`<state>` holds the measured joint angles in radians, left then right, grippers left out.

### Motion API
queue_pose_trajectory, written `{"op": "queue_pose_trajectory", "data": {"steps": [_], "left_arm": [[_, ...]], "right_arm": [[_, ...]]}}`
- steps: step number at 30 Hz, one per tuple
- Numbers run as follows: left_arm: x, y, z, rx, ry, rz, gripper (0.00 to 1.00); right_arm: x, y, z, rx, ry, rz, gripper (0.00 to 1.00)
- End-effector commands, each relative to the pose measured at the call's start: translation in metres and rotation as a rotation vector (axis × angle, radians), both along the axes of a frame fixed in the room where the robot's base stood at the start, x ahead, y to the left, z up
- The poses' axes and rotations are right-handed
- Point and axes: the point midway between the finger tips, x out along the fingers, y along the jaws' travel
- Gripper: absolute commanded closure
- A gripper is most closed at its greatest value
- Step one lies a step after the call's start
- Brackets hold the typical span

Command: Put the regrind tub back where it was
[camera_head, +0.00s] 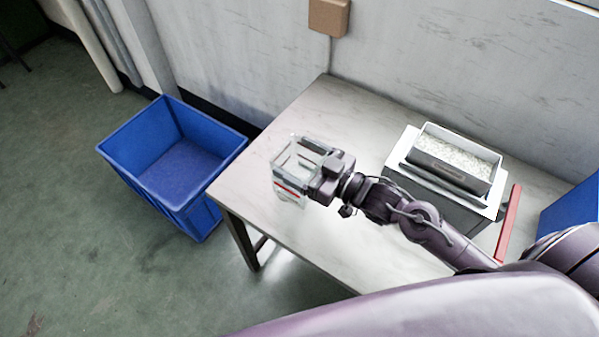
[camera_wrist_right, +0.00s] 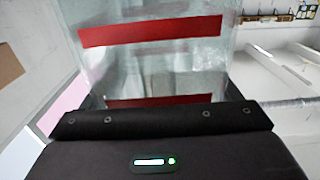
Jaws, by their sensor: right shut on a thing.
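The regrind tub (camera_head: 288,189) is a clear, open-topped box with a red stripe. In the head view it is at the left end of the table, with my right gripper (camera_head: 318,172) at its right side. The right gripper is shut on the tub. In the right wrist view the tub (camera_wrist_right: 155,60) fills the upper middle, with red bands across its clear wall. It looks upright. I cannot tell whether its base touches the table. My left gripper is not in view.
A grey machine box (camera_head: 437,205) carrying a tray (camera_head: 455,179) of pale granules stands at the table's right, beside a red bar (camera_head: 509,223). A large open blue bin (camera_head: 205,215) stands on the floor left of the table (camera_head: 330,110). The table's back left is clear.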

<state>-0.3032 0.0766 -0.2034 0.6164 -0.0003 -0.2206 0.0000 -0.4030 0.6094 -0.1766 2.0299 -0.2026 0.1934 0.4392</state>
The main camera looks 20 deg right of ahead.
Motion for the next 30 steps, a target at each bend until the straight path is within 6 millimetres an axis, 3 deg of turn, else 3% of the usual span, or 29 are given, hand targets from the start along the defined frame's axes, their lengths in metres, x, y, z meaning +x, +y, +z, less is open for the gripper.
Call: {"op": "queue_pose_trajectory", "data": {"steps": [12, 25, 26, 30], "left_arm": [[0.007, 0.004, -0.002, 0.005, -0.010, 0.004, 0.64], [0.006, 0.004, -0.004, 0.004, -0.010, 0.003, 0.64], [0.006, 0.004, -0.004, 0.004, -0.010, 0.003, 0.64], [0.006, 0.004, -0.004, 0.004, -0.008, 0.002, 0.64]], "right_arm": [[0.001, 0.000, -0.047, 0.001, -0.001, 0.000, 0.65], [0.000, 0.000, -0.055, 0.000, -0.001, 0.001, 0.65], [0.000, 0.000, -0.055, -0.001, -0.001, 0.001, 0.16], [0.000, 0.000, -0.054, -0.001, -0.001, 0.001, 0.00]]}}
